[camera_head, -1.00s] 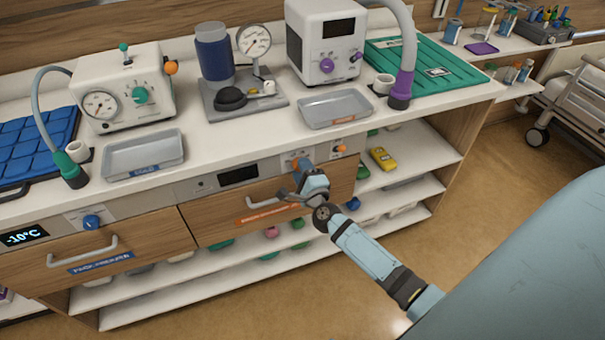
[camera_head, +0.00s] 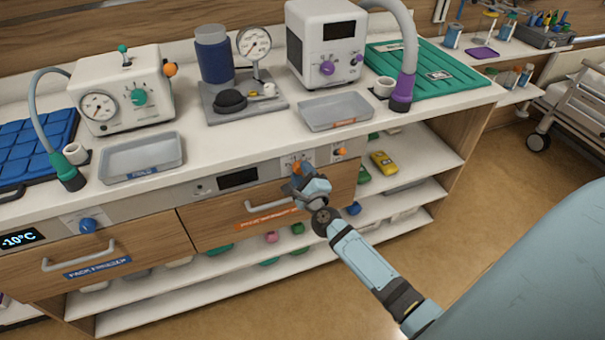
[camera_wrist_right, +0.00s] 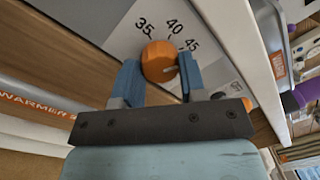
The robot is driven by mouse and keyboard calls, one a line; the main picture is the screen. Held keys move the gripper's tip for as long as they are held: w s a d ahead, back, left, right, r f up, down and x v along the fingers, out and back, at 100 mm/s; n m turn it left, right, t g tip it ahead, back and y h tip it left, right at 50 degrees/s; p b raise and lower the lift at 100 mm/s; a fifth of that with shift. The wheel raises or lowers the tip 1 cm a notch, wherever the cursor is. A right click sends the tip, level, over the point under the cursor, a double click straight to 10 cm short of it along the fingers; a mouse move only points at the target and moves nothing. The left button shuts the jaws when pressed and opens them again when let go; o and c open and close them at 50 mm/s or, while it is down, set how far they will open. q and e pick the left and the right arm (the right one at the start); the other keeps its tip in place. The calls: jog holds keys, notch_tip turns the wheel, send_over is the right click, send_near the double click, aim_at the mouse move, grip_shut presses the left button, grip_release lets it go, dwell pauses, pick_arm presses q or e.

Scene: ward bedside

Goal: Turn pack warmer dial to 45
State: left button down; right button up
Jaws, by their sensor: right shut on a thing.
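The pack warmer dial (camera_wrist_right: 159,62) is an orange knob on the grey front panel, with 35, 40 and 45 printed around it in the right wrist view. A pale mark on it lies on its right side, nearest the 45; I cannot tell whether it lines up exactly. My right gripper (camera_wrist_right: 160,78) is shut on the dial, one blue finger on each side. In the head view the gripper (camera_head: 299,178) is at the warmer panel and mostly hides the dial. The warmer drawer (camera_head: 225,226) below is closed. My left gripper is not in view.
A dark display (camera_head: 238,178) sits left of the dial, and a small orange knob (camera_head: 340,152) to its right. The drawer handle (camera_head: 268,207) sticks out just below the gripper. A grey tray (camera_head: 335,110) is on the counter above. The pack freezer drawer (camera_head: 150,258) is at left.

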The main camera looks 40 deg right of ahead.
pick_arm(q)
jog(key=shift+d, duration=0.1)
pick_arm(e)
jog(key=o, duration=0.9)
jog(key=shift+s, duration=0.1)
pick_arm(q)
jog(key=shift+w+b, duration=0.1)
jog(key=shift+b, duration=0.35)
pick_arm(e)
jog(key=v, duration=1.3)
jog(key=shift+s, duration=0.35)
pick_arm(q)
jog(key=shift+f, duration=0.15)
